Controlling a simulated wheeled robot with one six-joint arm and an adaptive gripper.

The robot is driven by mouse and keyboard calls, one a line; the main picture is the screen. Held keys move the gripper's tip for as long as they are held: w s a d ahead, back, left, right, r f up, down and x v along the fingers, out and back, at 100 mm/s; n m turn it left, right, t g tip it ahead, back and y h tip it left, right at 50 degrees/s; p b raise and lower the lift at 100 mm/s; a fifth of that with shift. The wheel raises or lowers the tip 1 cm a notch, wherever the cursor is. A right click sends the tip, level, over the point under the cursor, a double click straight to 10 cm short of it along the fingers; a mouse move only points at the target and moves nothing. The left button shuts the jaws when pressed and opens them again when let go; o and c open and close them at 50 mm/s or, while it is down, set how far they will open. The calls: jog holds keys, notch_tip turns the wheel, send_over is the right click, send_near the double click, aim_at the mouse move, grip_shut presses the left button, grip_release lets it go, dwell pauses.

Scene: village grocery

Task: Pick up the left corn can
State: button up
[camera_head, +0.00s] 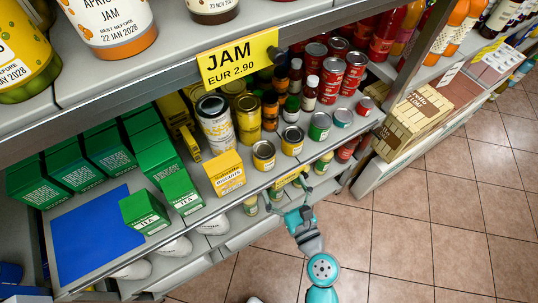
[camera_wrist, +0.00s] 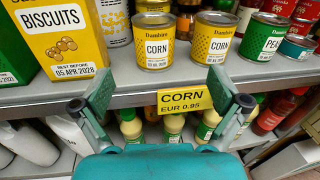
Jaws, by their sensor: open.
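The left corn can (camera_wrist: 154,42) is yellow with a white CORN label and stands upright near the shelf's front edge. It also shows in the head view (camera_head: 263,156). A second corn can (camera_wrist: 214,38) stands just right of it, with a small gap; it also shows in the head view (camera_head: 292,141). My gripper (camera_wrist: 162,88) is open and empty, in front of the shelf edge and apart from the cans. The left can lies between its fingers as seen in the wrist view. In the head view my gripper (camera_head: 288,190) is below and in front of the corn cans.
A yellow biscuits box (camera_wrist: 56,40) stands left of the left can. A peas can (camera_wrist: 260,37) stands right of the corn cans. The shelf edge carries a corn price tag (camera_wrist: 185,101). Bottles (camera_wrist: 132,126) stand on the lower shelf. Tiled floor (camera_head: 430,220) is clear at right.

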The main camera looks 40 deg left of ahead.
aim_at(264, 153)
jog(key=x, duration=0.5)
jog(key=shift+s+a+r, duration=0.1)
jog(key=shift+a+r, duration=0.25)
jog(key=shift+a, duration=0.05)
jog(key=shift+x, duration=3)
jog(key=shift+s+a+r, duration=0.1)
jog(key=shift+s+r, duration=0.05)
jog(key=c, duration=1.5)
jog(key=shift+o, duration=0.2)
